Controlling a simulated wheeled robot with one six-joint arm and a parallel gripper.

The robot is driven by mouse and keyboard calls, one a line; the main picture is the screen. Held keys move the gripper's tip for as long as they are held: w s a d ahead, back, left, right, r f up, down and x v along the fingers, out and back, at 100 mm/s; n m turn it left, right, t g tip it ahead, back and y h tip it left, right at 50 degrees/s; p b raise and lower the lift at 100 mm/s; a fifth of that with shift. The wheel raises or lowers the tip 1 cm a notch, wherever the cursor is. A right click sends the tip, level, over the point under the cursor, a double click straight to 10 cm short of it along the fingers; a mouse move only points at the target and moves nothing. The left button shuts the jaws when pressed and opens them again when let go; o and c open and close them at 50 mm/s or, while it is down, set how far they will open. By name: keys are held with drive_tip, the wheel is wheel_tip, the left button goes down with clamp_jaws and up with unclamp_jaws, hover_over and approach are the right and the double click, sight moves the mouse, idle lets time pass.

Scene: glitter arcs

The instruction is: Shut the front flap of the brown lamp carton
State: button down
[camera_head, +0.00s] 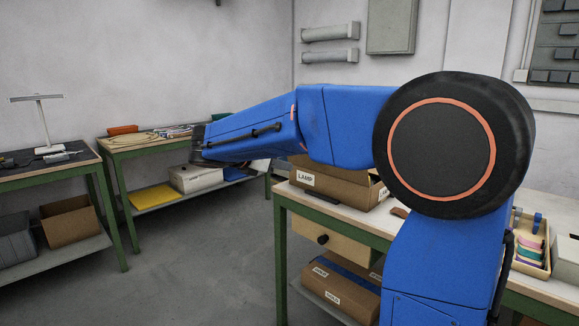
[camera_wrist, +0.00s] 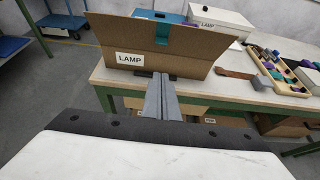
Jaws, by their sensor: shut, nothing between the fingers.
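The brown lamp carton (camera_head: 335,190) stands on a green-framed workbench, partly hidden behind my blue arm in the head view. In the wrist view its brown front (camera_wrist: 185,68) faces me, with a white LAMP label low on the left. A broad brown panel, seemingly the front flap (camera_wrist: 120,32), stands raised above it, with a teal strip at its top middle. My gripper (camera_wrist: 162,78) is shut and empty. Its tips overlap the lower front of the carton in the picture; I cannot tell whether they touch. The gripper is not clear in the head view.
A white LAMP box (camera_wrist: 222,22) and a blue box (camera_wrist: 150,15) are behind the carton. A wooden tray (camera_wrist: 285,75) of coloured items and a brown-headed tool (camera_wrist: 235,74) lie to the right. Another brown carton (camera_head: 340,290) sits on the shelf below.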

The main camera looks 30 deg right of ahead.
drive_tip(key=d+r+x, duration=0.1)
drive_tip(key=r+x, duration=0.1)
drive_tip(key=x, duration=1)
drive_tip(key=shift+w+d+r, duration=0.2)
drive_tip(key=shift+w+d, duration=0.05)
drive_tip(key=shift+w, duration=0.1)
drive_tip(key=shift+r, duration=0.1)
drive_tip(key=shift+d+r+y, duration=0.2)
drive_tip(key=shift+y, duration=0.2)
